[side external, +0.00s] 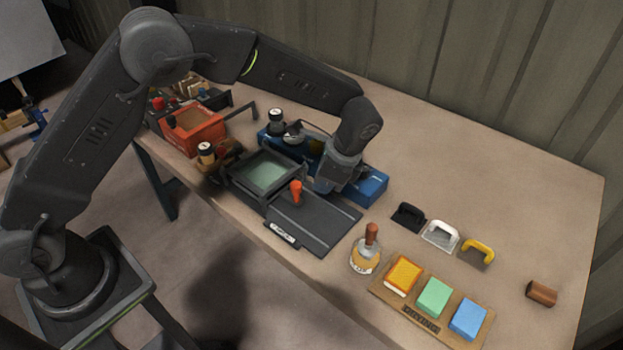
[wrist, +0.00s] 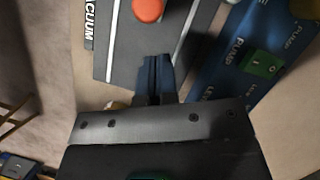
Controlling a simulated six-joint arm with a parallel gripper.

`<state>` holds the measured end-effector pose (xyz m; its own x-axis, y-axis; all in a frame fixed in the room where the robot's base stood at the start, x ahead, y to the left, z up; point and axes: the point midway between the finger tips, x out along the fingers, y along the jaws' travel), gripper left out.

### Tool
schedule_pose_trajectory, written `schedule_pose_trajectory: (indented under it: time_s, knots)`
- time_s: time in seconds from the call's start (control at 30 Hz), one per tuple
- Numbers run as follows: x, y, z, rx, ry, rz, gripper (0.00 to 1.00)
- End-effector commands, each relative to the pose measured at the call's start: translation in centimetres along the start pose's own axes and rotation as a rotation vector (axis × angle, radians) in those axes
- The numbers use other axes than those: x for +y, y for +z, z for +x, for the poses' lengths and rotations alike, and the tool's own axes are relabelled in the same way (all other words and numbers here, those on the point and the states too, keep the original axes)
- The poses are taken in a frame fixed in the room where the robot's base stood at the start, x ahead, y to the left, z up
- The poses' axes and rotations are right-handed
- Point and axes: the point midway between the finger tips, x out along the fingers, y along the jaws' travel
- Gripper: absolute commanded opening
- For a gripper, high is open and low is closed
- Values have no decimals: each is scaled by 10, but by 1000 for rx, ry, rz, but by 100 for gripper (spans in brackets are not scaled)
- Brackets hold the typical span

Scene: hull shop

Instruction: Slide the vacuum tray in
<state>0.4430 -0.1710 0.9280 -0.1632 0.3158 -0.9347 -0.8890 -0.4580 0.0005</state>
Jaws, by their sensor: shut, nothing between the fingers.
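A dark grey plate (side external: 318,222) with light lengthwise lines lies on the bench; its VACUUM label (side external: 284,234) is on the near edge. A dark square frame with a pale green floor (side external: 265,170) adjoins its left end. An orange-red knob (side external: 296,190) stands upright where they meet. I cannot tell which part is the sliding tray. The plate (wrist: 130,60) and knob (wrist: 148,9) also show in the wrist view. My gripper (side external: 326,188) is above the plate's far side, beside the blue pump box (side external: 369,188). Its fingers (wrist: 156,60) are shut and empty, apart from the knob.
The pump box with its green switch (wrist: 262,66) stands close behind the plate. A brush jar (side external: 366,254) and a board of coloured blocks (side external: 413,318) are at right. The bench's far right is mostly clear.

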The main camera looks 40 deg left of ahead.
Motion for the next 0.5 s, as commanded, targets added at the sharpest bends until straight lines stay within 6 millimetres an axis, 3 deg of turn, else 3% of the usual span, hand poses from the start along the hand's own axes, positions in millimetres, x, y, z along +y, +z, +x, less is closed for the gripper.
schedule_pose_trajectory:
  time_s: [0.2, 0.5]
  knots:
    - [0, 20, 8, 0, -1, 0, 0]
    - [0, 24, 10, 1, -1, 1, 0]
